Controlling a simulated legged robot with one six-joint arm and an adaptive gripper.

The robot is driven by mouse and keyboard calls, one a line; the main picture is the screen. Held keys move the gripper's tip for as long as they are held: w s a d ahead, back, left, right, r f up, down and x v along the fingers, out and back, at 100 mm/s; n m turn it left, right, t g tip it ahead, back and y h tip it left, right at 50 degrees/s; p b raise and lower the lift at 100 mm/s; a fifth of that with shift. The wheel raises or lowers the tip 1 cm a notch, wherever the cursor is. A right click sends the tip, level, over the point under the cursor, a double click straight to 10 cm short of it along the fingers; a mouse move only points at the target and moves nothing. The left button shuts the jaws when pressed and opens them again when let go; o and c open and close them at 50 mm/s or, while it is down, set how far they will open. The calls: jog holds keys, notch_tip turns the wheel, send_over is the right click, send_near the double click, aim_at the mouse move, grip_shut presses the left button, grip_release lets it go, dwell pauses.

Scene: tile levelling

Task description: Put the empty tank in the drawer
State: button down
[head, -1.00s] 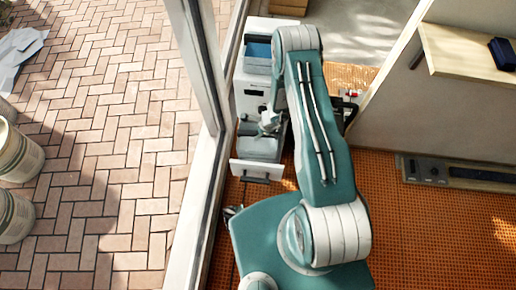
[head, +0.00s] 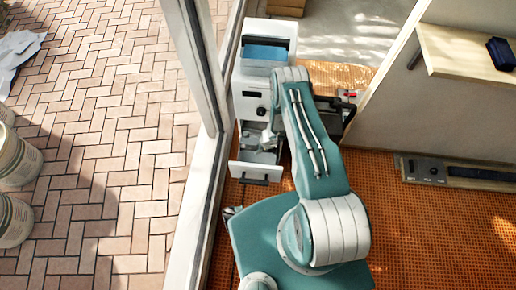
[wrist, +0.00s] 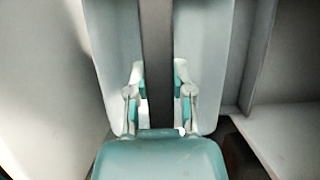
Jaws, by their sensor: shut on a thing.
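The white cabinet's drawer (head: 255,171) stands pulled out, its front panel with a dark handle facing me in the head view. In the wrist view, my gripper (wrist: 158,75) is shut on the dark middle strip of a pale grey tank (wrist: 205,55). The tank has a smooth part on each side of the strip. Pale walls show to its left and right. In the head view, my gripper (head: 270,143) is over the drawer opening, partly hidden by my arm. Whether the tank touches the drawer floor cannot be told.
A white door frame (head: 205,150) runs close on the left. A wooden shelf (head: 465,55) is at the right. The orange grid floor (head: 430,230) is clear on the right.

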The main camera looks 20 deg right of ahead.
jog(key=shift+d, duration=0.1)
jog(key=c, duration=0.5)
grip_release()
